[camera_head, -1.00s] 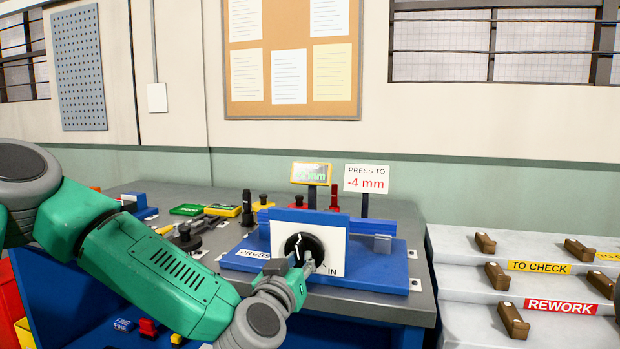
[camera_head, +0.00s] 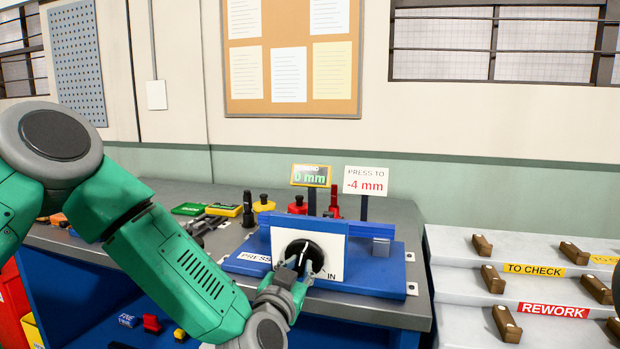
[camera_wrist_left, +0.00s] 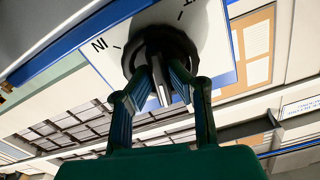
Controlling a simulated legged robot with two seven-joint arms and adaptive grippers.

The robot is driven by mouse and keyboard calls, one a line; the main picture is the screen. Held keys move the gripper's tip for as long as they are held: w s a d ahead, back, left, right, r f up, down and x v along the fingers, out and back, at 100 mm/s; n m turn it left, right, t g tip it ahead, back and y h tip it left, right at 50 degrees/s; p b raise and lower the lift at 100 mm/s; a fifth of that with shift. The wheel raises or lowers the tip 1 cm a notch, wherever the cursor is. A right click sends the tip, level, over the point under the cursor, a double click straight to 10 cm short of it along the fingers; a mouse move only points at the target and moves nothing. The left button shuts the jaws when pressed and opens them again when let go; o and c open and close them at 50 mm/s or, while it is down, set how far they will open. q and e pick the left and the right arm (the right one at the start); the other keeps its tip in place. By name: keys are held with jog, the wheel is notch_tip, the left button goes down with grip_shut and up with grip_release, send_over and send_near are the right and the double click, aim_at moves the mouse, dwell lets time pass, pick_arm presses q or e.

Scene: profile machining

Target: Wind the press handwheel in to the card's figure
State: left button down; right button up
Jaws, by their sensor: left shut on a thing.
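The black handwheel (camera_head: 296,246) sits on the white face plate (camera_head: 335,246) of the blue press (camera_head: 375,278). A pale bar across it leans slightly right of upright, and an "IN" mark shows at the plate's lower right. My left gripper (camera_head: 297,268) is shut on the handwheel. The left wrist view shows its two fingers on either side of the wheel's grip bar (camera_wrist_left: 162,85). The card (camera_head: 366,181) reads "PRESS TO -4 mm". The display (camera_head: 311,175) beside it reads "0 mm" in green. My right gripper is out of view.
Pale stepped shelves (camera_head: 465,318) at the right hold brown blocks and "TO CHECK" and "REWORK" labels. A cork board (camera_head: 290,107) hangs behind.

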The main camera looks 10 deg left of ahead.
pick_arm(q)
jog(key=shift+r+m+p, duration=0.1)
jog(key=shift+m+p, duration=0.45)
jog(key=shift+m, duration=0.05)
jog(key=m+p, duration=0.1)
jog(key=m, duration=0.1)
jog(key=shift+m+p, duration=0.4)
jog(key=c, duration=1.4)
grip_release()
jog(key=shift+c, duration=0.2)
jog(key=shift+s, duration=1.15)
jog(key=shift+s+a+p, duration=0.15)
jog(key=shift+s+p, duration=0.35)
jog(key=shift+s, duration=1.85)
